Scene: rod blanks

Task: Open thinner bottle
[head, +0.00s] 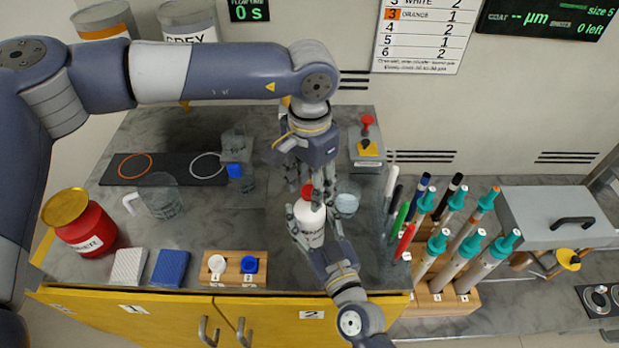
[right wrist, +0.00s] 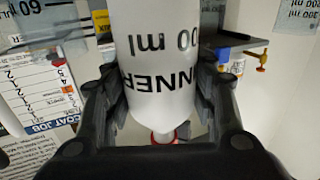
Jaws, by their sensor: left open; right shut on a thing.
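The thinner bottle (head: 309,218) is white with dark lettering and a red cap (head: 307,190). It stands upright in the head view near the counter's front. My right gripper (head: 310,236) is shut around its body from the front. In the right wrist view the bottle (right wrist: 160,60) fills the space between the fingers, its lettering upside down. My left gripper (head: 321,188) is open and points down at the cap, with fingers beside it. Whether they touch the cap I cannot tell.
A glass beaker (head: 347,198) stands close right of the bottle. A rack of rods (head: 455,300) is further right. A red jar (head: 88,228), a glass jug (head: 160,196) and a wooden block with small bottles (head: 235,282) are to the left. Bare counter lies left of the bottle.

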